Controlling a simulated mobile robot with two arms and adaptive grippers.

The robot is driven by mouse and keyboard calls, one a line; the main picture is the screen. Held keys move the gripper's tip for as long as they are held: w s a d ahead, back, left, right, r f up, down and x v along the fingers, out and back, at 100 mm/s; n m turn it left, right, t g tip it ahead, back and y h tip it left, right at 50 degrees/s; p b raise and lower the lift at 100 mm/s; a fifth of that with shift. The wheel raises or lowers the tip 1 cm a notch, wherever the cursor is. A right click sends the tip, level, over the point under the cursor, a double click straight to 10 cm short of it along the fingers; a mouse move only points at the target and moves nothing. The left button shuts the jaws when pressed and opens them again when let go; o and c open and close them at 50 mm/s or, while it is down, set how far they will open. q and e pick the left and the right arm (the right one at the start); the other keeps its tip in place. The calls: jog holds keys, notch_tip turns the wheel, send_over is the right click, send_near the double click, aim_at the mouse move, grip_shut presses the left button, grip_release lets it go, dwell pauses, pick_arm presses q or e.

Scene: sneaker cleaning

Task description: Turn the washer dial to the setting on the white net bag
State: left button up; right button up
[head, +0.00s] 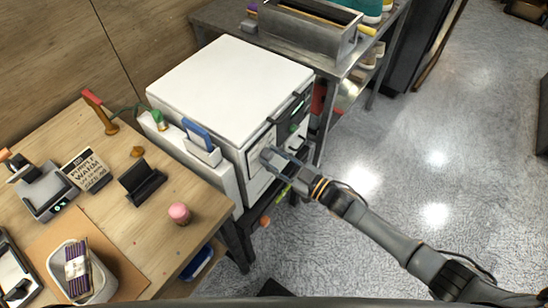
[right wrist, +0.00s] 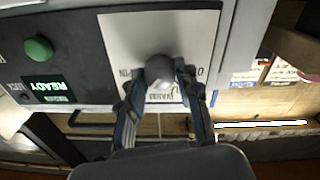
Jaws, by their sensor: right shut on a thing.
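The washer (head: 230,80) is a white box with its control panel on the side facing right. My right gripper (head: 273,158) is at that panel, its arm coming in from the lower right. In the right wrist view its two fingers (right wrist: 162,84) are shut on the grey round dial (right wrist: 159,68), one on each side. The dial sits on a white label with upside-down print, partly hidden by the fingers; "WARM" seems to show below it. I cannot tell the dial's pointer direction. A white container (head: 103,284) at bottom left holds a purple-striped bundle; I cannot tell whether it is the net bag.
A green button (right wrist: 38,49) and a "READY" display (right wrist: 47,89) are beside the dial label. A metal shelf stands behind the washer. The floor at right is clear.

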jog(key=shift+f, duration=0.1)
jog(key=o, duration=1.2)
jog(key=shift+c, duration=0.2)
jog(key=v, duration=1.2)
jog(key=shift+f, duration=0.1)
jog(key=d+f+m+t+h, duration=0.1)
jog(key=d+f+m+h, duration=0.4)
jog(key=f, duration=0.8)
jog(key=s+d+f+m+g+h, duration=0.1)
jog(key=s+d+f+m+h, duration=0.2)
jog(key=f, duration=0.5)
jog(key=s+d+f+g+h, duration=0.2)
jog(key=s+d+f+h, duration=0.25)
jog(key=f, duration=0.25)
jog(key=s+f+m+g, duration=0.1)
jog(key=s+f, duration=0.3)
jog(key=s, duration=0.6)
jog(key=s+f+m+g+h, duration=0.1)
jog(key=s+f+g, duration=0.3)
jog(key=s, duration=0.6)
jog(key=s+d+f+m+g+h, duration=0.1)
jog(key=s+f+g, duration=0.2)
jog(key=s, duration=0.7)
notch_tip(320, 180, down, 3)
jog(key=shift+s+r, duration=0.2)
